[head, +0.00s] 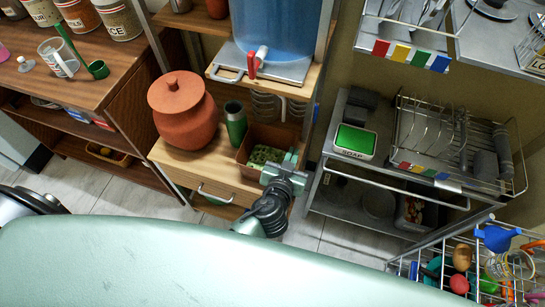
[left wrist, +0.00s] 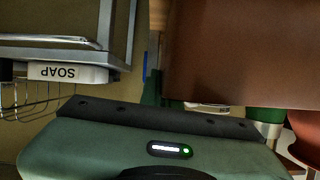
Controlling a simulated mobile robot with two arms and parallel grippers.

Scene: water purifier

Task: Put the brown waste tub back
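The brown waste tub (head: 249,148) stands on the wooden stand, below the water dispenser's tap, with green speckled stuff inside. My left gripper (head: 291,160) is at the tub's right front corner, with a finger close against its right side. In the left wrist view the tub's brown wall (left wrist: 235,50) fills the upper right, and a dark green finger (left wrist: 154,92) shows at its edge. Whether the fingers close on the wall is hidden. The water dispenser (head: 275,30) with a red-handled tap stands on a raised shelf above. My right gripper is not in view.
A green tumbler (head: 235,124) and a lidded terracotta pot (head: 186,115) stand left of the tub on the stand (head: 190,157). A metal rack with a soap box (head: 354,142) and dish drainer is to the right. A wooden shelf unit stands at left.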

